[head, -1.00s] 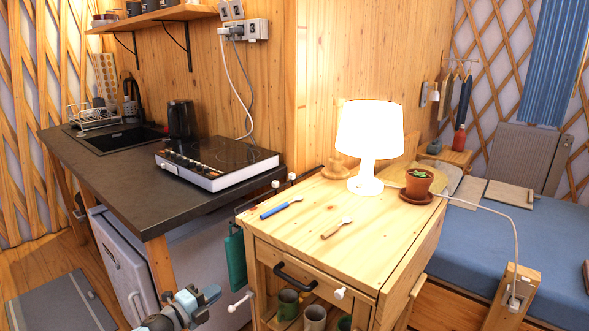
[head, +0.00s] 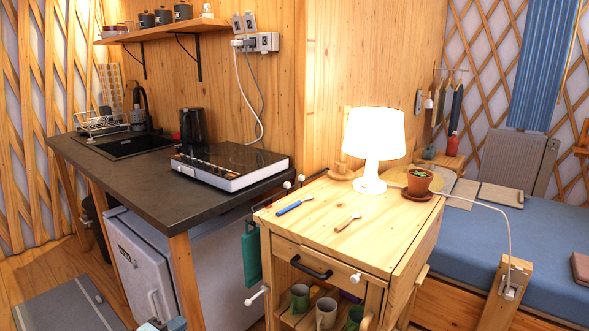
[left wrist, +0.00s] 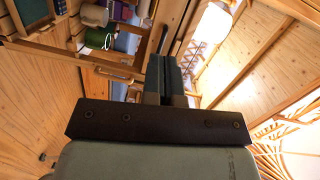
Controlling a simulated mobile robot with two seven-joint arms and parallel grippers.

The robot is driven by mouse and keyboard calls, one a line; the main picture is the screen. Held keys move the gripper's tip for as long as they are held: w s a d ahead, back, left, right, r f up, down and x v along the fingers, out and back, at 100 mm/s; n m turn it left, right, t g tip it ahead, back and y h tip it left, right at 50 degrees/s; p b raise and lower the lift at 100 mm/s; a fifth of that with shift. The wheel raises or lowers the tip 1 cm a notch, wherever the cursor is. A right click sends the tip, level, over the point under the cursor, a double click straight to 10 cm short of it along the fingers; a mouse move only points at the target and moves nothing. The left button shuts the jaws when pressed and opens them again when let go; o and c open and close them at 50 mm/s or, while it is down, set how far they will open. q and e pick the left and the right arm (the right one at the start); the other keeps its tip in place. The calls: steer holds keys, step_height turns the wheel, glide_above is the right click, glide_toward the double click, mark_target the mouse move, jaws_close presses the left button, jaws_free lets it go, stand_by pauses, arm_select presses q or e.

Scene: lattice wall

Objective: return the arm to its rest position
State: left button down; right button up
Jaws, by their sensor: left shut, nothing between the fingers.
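My left gripper (left wrist: 164,70) shows in the left wrist view with its two dark fingers together and nothing between them. In the head view only a small grey and blue part of my left arm shows at the bottom edge, in front of the white fridge (head: 143,265) and left of the wooden cabinet (head: 335,265). It appears apart from both. My right arm and gripper are not in view.
The dark counter (head: 120,188) holds a hob (head: 230,167). Floor shows at the lower left.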

arm_select(q)
steer(key=s+d+f+n+g+y, duration=0.1)
steer(key=s+f+n+g+y, duration=0.15)
steer(key=s+n, duration=1)
steer(key=s+d+f+n+g+y, duration=0.1)
steer(key=s+f+n+g+y, duration=0.15)
steer(key=s, duration=1.95)
steer(key=w+d+r+n+t, duration=0.25)
steer(key=d+n, duration=0.25)
steer(key=d, duration=0.5)
step_height(320, 180, up, 18)
steer(key=s+a+g+y+p, duration=0.1)
steer(key=s+a+p, duration=0.1)
steer(key=p, duration=2.5)
steer(key=shift+s+a+p, duration=0.15)
steer(key=shift+s+p, duration=0.05)
steer(key=shift+p, duration=0.15)
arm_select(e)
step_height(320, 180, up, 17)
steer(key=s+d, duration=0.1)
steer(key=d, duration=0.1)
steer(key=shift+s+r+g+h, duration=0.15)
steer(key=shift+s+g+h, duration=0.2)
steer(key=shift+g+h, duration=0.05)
